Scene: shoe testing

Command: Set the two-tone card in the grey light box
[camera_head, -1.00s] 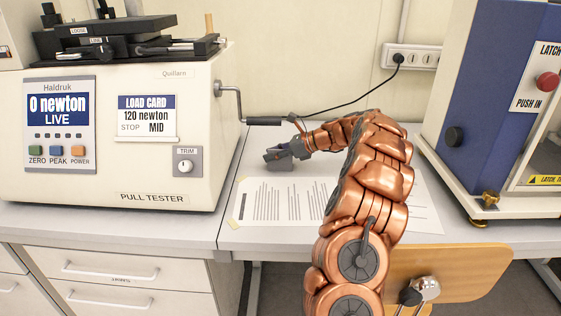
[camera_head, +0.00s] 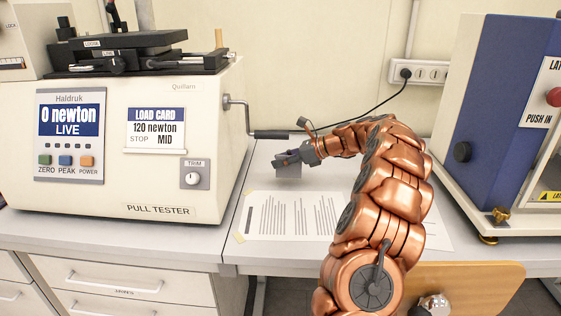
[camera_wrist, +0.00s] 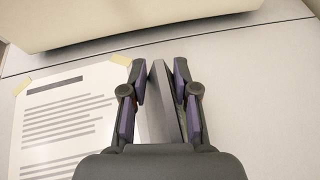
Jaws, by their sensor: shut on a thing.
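My gripper (camera_head: 283,159) is shut on a thin grey card (camera_head: 289,172), which hangs below the fingers over the bench, beyond the printed sheet. In the wrist view the card (camera_wrist: 163,105) stands nearly edge-on between the fingers (camera_wrist: 160,78), with a lighter grey side and a darker side showing. I cannot clearly make out its two tones or tell whether its lower edge touches the bench. No grey light box shows in either view.
A cream pull tester (camera_head: 130,190) with a side crank (camera_head: 270,134) stands left of my gripper. A taped printed sheet (camera_head: 290,228) lies in front. A blue and white machine (camera_head: 495,120) stands at right. A socket strip (camera_head: 420,73) with a black cable is behind.

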